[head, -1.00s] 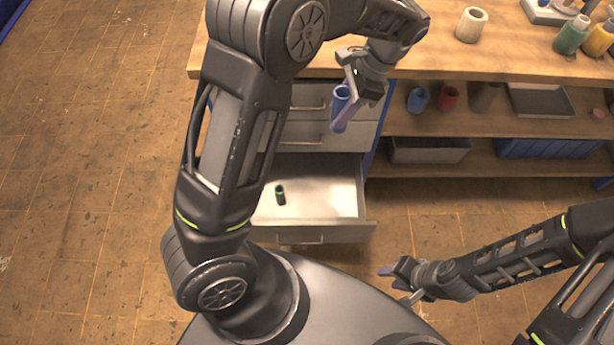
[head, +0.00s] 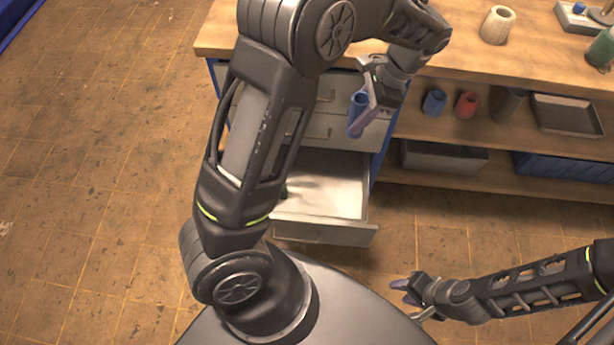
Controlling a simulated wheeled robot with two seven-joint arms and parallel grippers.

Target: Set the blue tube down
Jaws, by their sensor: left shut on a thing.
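My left gripper (head: 372,104) is shut on the blue tube (head: 357,112). It holds the tube roughly upright in the air, in front of the cabinet and above the back of the open drawer (head: 325,205). The tube's open top shows; its far side is hidden. A dark green tube (head: 284,191) in the drawer is mostly hidden behind my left arm. My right gripper (head: 411,299) is open and empty, low over the floor to the right of the drawer.
The wooden worktop (head: 460,50) carries a pale cone-like piece (head: 498,25). The shelf below holds a blue cup (head: 434,102), a red cup (head: 466,104), a dark cup (head: 506,104) and a grey tray (head: 567,115). The drawer floor is mostly bare.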

